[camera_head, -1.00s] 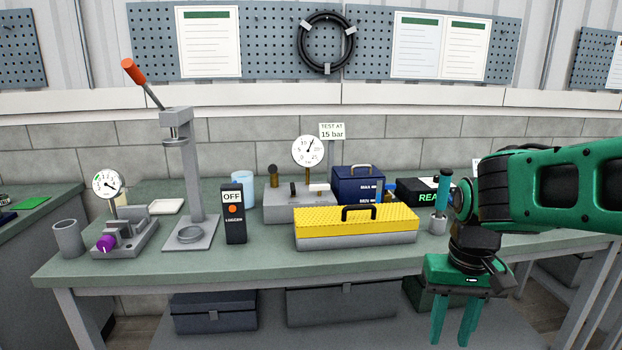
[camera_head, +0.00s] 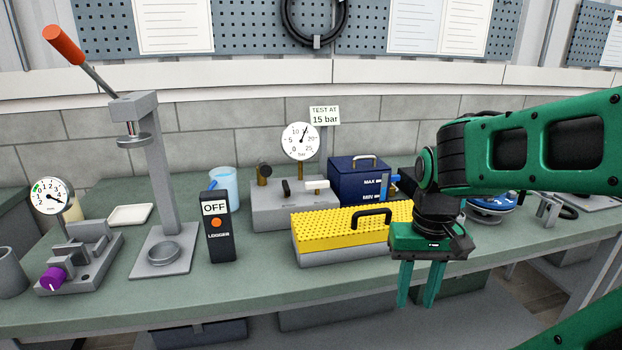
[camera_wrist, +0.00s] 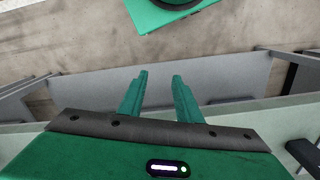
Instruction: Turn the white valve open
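The white valve (camera_head: 316,185) is a small white lever on the grey test block (camera_head: 275,210), below the round pressure gauge (camera_head: 301,140). A black lever (camera_head: 286,188) sits to its left on the same block. My gripper (camera_head: 417,300) points down in front of the bench edge, to the right of and nearer than the valve. Its two green fingers are apart with nothing between them. In the wrist view the fingers (camera_wrist: 157,82) also stand apart and empty; the valve is not in that view.
A yellow-lidded box (camera_head: 345,232) with a black handle stands in front of the test block. A black logger (camera_head: 217,228) reading OFF stands to the left. A blue box (camera_head: 357,178) is behind at right. A tall lever press (camera_head: 155,190) stands further left.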

